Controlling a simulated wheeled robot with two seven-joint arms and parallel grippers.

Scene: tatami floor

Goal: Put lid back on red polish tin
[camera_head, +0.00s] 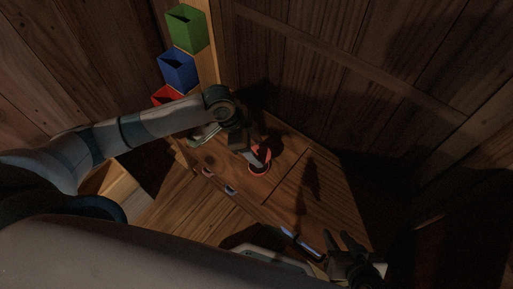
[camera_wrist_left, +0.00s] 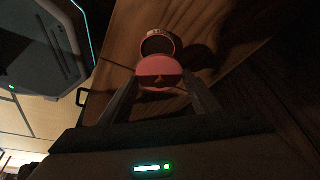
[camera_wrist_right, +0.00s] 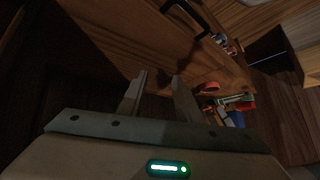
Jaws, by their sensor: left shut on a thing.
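My left gripper (camera_wrist_left: 158,95) is shut on the red lid (camera_wrist_left: 159,68), a round disc held tilted between the fingertips. The red polish tin (camera_wrist_left: 158,42) shows just beyond the lid in the left wrist view, open with a dark inside. Its near side is partly hidden by the lid. In the head view the left gripper (camera_head: 257,157) is low over the tin (camera_head: 260,170) on the wooden top; whether lid and tin touch I cannot tell. My right gripper (camera_wrist_right: 158,80) is open and empty, and in the head view it is at the lower right (camera_head: 341,246).
The wooden top (camera_head: 325,185) has free room right of the tin. A green bin (camera_head: 187,28), a blue bin (camera_head: 178,70) and a red bin (camera_head: 166,94) stand in a row at the back left.

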